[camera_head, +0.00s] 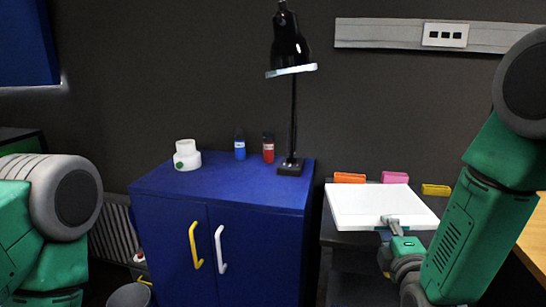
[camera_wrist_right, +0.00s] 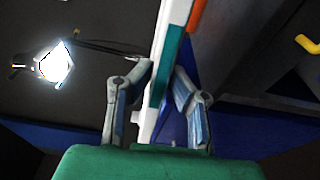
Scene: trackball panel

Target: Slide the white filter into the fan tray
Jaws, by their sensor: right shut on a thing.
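The white filter (camera_head: 368,204) is a flat white panel at the right of the head view, over a dark unit (camera_head: 342,238). My right gripper (camera_head: 391,222) is shut on its near edge. In the right wrist view the two fingers of my right gripper (camera_wrist_right: 163,74) stand on either side of the thin panel, pressing near a teal strip (camera_wrist_right: 166,68) along it. I cannot make out the fan tray for certain; the panel hides much of the dark unit. My left arm shows at the left, but its gripper is out of view.
Orange (camera_head: 350,177), pink (camera_head: 395,177) and yellow (camera_head: 436,189) blocks show behind the filter. A blue cabinet (camera_head: 250,235) to the left carries a black lamp (camera_head: 290,45), a white container (camera_head: 187,156), a blue bottle (camera_head: 240,148) and a red bottle (camera_head: 268,150). A wooden surface (camera_head: 535,240) is at far right.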

